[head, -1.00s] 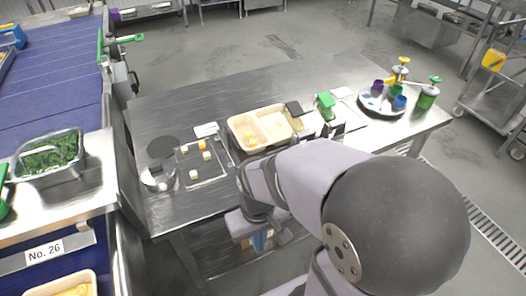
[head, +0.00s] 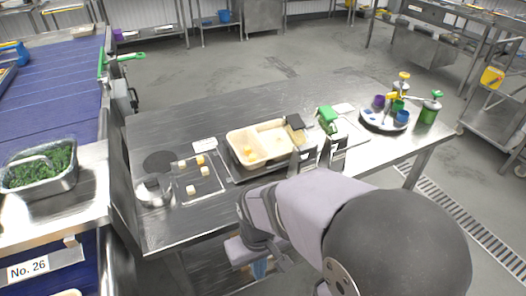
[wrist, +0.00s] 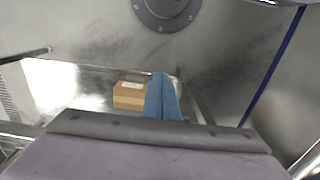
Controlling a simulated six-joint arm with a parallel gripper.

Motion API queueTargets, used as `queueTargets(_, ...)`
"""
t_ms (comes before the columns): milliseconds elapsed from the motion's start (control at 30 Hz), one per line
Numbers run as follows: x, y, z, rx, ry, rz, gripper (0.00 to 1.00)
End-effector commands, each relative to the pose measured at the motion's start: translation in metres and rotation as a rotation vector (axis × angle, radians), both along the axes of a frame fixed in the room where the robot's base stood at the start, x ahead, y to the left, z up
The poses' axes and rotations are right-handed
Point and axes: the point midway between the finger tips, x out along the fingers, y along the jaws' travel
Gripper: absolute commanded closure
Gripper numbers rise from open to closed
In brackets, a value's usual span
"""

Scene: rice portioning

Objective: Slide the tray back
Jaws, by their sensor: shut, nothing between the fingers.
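A cream tray (head: 229,137) with two compartments sits on the steel table (head: 190,130) in the head view. Its left compartment holds some yellow food; the right one looks pale inside. My gripper, with blue fingers (head: 260,268), is below the table's front edge, well apart from the tray and nearer the camera. In the wrist view the blue fingers (wrist: 163,90) are together with nothing between them, pointing towards a lower metal surface. A cardboard box (wrist: 129,95) shows just left of the fingers there. The tray does not show in the wrist view.
Left of the tray are a clear board (head: 198,186) with several small pale blocks and a metal pot (head: 154,190). Right of it are black holders (head: 308,157), a green object (head: 327,117) and a round plate (head: 371,123) with colored cups. The table behind is largely clear.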

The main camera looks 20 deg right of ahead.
Motion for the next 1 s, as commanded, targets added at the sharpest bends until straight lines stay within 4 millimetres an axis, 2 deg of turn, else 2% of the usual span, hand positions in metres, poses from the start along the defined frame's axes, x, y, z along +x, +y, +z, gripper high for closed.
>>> queueTargets(433,0.0,0.0,0.0,0.0,0.0,0.0,1.0)
queueTargets(467,0.0,0.0,0.0,0.0,0.0,0.0,0.95)
queueTargets(567,0.003,0.0,0.002,0.0,-0.003,0.0,0.72)
queueTargets(633,0.011,-0.001,0.007,0.001,-0.011,-0.001,0.72)
queueTargets(767,0.043,-0.002,0.026,0.004,-0.046,-0.003,0.72)
queueTargets(867,0.082,-0.006,0.049,0.008,-0.089,-0.006,0.72)
queueTargets(1000,0.15,-0.014,0.088,0.011,-0.167,-0.008,0.72)
